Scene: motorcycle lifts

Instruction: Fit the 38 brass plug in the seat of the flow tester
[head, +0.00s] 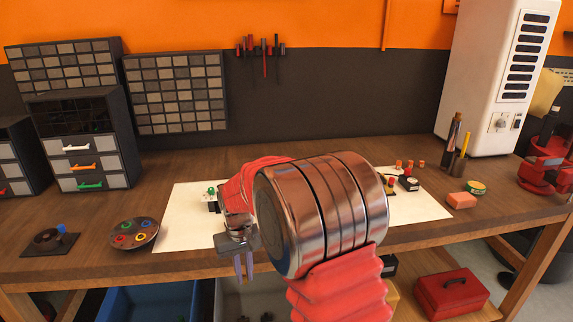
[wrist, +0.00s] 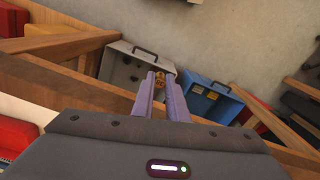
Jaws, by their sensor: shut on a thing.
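My gripper (head: 243,268) hangs fingers-down in front of the bench's front edge in the head view. In the wrist view its two purple-grey fingers (wrist: 160,92) are shut on a small brass-coloured piece (wrist: 158,79), likely the brass plug. No number can be read on it. Several small orange-brass pieces (head: 399,163) stand at the right rear of the pale mat (head: 185,225). I cannot tell which thing is the flow tester.
My arm hides the mat's middle. Left on the bench (head: 85,210) are a round tray with coloured rings (head: 133,235) and a dark plate with a blue knob (head: 65,243). Pen holders, an orange block (head: 462,200) and a white cabinet (head: 485,70) are right. Bins sit below.

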